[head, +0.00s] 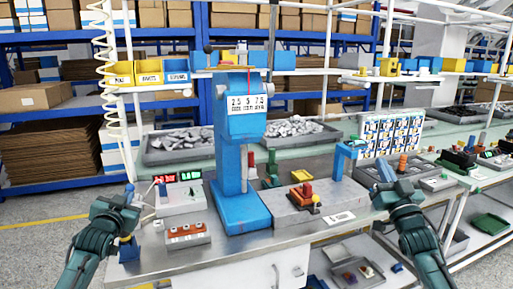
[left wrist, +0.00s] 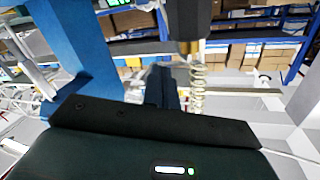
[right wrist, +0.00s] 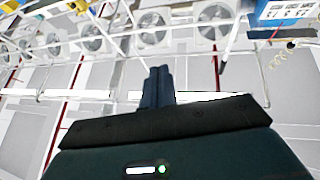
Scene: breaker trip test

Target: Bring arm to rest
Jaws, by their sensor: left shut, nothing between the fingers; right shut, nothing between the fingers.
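My left gripper (head: 129,190) is at the left end of the bench, in front of the grey box with lit displays. In the left wrist view its fingers (left wrist: 162,88) are together with nothing between them. My right gripper (head: 382,170) is raised at the right part of the bench, right of the blue clamp-like fixture. In the right wrist view its fingers (right wrist: 158,88) are also together and empty. Both arms reach up from the lower edge of the head view.
A blue press column (head: 230,155) with a number plate stands mid-bench. Grey parts bins (head: 180,157) stand behind.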

